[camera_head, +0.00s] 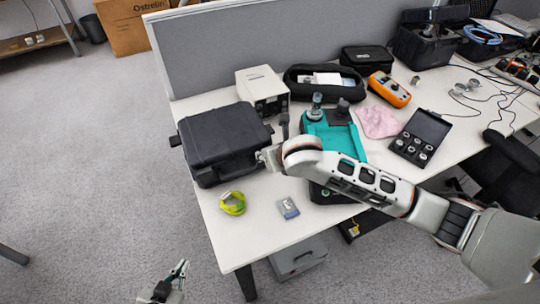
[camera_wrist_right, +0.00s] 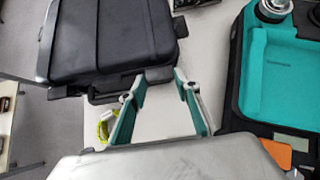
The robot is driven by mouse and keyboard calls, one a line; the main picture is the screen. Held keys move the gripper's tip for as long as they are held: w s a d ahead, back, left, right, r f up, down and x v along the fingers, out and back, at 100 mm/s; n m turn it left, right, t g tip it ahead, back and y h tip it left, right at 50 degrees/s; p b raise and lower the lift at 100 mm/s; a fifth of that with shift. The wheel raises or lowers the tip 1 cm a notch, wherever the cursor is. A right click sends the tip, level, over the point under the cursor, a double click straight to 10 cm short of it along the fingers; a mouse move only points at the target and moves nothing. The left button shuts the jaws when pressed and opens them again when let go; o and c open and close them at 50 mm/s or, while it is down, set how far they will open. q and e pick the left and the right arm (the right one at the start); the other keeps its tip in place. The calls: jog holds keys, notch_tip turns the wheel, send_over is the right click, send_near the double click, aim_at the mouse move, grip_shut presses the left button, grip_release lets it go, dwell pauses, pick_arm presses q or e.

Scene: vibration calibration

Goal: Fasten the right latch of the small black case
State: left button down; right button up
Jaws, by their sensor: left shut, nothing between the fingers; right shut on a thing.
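The black case (camera_head: 218,132) stands closed, lid down, at the left end of the table. In the right wrist view the case (camera_wrist_right: 112,38) fills the upper left, with a dark handle or latch piece on its near side. My right gripper (camera_head: 268,157) is at the case's right side. In the wrist view its two teal fingers (camera_wrist_right: 159,78) are shut on the dark latch piece (camera_wrist_right: 158,73) at the case's edge. Whether the latch lies flat against the case I cannot tell. My left gripper (camera_head: 174,280) is shut and empty, low in the picture, off the table.
A yellow-green ring (camera_head: 232,203) and a small grey-blue item (camera_head: 288,208) lie in front of the case. A white box (camera_head: 262,88) stands behind it. A teal-and-black device (camera_head: 335,133) is right of it, partly under my right arm. An open case (camera_head: 420,138) lies farther right.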

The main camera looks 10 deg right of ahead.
jog(key=shift+w+a+r+g+h, duration=0.15)
jog(key=shift+w+r+g+h, duration=0.25)
jog(key=shift+g, duration=0.5)
jog(key=shift+w, duration=0.1)
jog(key=o, duration=0.8)
jog(key=shift+f, duration=0.1)
jog(key=shift+o, duration=0.2)
jog(key=v, duration=1.2)
jog(key=shift+w, duration=0.1)
